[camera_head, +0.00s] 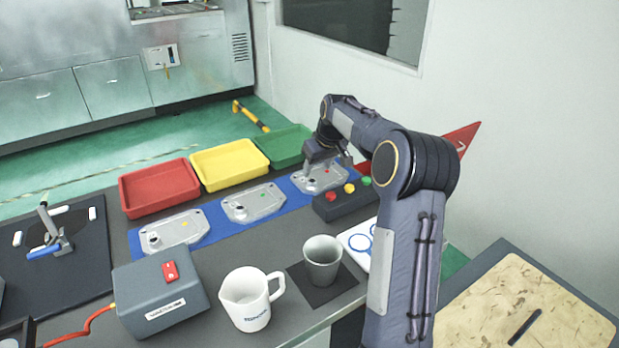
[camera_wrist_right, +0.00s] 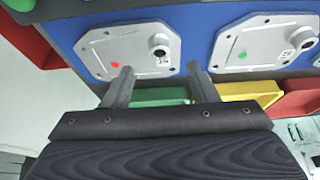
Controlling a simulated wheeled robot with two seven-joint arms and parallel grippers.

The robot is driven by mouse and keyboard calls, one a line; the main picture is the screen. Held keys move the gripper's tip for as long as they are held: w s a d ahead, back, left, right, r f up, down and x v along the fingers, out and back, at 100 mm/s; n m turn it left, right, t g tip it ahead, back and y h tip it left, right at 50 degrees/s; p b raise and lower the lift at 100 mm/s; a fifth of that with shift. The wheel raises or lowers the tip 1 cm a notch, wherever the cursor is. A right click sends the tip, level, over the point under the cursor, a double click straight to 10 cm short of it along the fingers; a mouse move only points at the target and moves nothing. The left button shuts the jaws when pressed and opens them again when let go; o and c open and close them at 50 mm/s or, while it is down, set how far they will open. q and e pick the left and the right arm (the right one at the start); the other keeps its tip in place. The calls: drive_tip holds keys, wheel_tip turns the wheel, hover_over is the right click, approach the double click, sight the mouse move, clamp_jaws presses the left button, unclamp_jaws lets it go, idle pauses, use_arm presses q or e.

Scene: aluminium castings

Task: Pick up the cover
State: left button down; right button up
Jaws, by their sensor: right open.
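Three silver cast covers lie in a row on a blue strip: a left one (camera_head: 172,232), a middle one (camera_head: 252,204) and a right one (camera_head: 320,179). My right gripper (camera_head: 322,161) is over the right cover and partly hides it. In the right wrist view, the gripper (camera_wrist_right: 160,69) is open, with its fingertips at the near edge of the red-dotted cover (camera_wrist_right: 132,48) and nothing between them. Whether they touch it I cannot tell. The green-dotted cover (camera_wrist_right: 262,42) is beside it. My left gripper is not in view.
Red (camera_head: 160,203), yellow (camera_head: 230,178) and green (camera_head: 286,158) trays stand behind the covers. A dark button box (camera_head: 338,204) is close to the right cover. A white jug (camera_head: 246,300), a grey cup (camera_head: 322,262) and a grey box (camera_head: 150,305) stand in front.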

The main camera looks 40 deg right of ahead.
sight(313, 178)
drive_tip(key=x, duration=0.6)
drive_tip(key=shift+w+d+f, duration=0.15)
drive_tip(key=shift+w+f, duration=0.1)
drive_tip(key=shift+f, duration=0.05)
drive_tip(key=shift+c, duration=0.4)
clamp_jaws()
